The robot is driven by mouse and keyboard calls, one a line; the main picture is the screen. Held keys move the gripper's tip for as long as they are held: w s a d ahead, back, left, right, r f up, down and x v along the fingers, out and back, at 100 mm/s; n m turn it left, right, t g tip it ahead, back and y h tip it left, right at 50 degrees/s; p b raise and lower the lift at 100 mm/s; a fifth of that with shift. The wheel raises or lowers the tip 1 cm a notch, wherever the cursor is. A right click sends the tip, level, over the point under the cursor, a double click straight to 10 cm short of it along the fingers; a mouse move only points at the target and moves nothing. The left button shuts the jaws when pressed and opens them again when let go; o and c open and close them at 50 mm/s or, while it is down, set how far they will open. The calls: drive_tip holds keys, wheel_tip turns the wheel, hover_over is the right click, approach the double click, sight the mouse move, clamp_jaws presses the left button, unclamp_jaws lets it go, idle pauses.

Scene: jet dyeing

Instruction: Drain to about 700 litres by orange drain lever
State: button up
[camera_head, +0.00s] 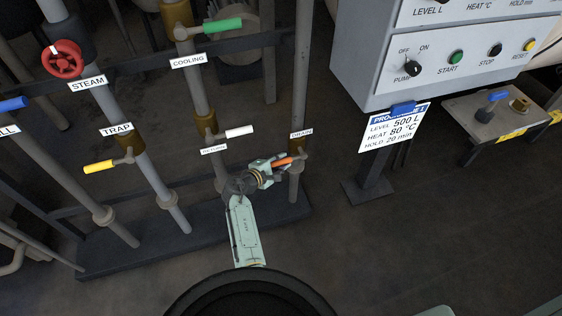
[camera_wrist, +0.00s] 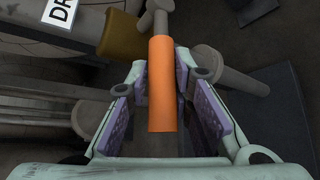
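The orange drain lever (camera_head: 284,162) sticks out to the left from the drain valve, under the DRAIN label (camera_head: 301,134). My gripper (camera_head: 272,168) is at the lever's free end. In the wrist view the orange lever (camera_wrist: 161,85) lies between the two fingers of my gripper (camera_wrist: 164,110). The fingers are open, with a gap showing on the left of the lever and a narrower one on its right. The LEVEL L display on the control box (camera_head: 445,50) is cut off at the top, so the litres cannot be read.
A white lever (camera_head: 239,131), a yellow lever (camera_head: 98,167), a green lever (camera_head: 222,25) and a red STEAM wheel (camera_head: 62,59) sit on pipes to the left. A card (camera_head: 394,127) reads level 500 L, heat 80 °C, hold 20 min.

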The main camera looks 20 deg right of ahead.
drive_tip(key=o, duration=0.4)
drive_tip(key=shift+s+a, duration=0.1)
drive_tip(key=v, duration=1.2)
drive_tip(key=shift+r, duration=0.1)
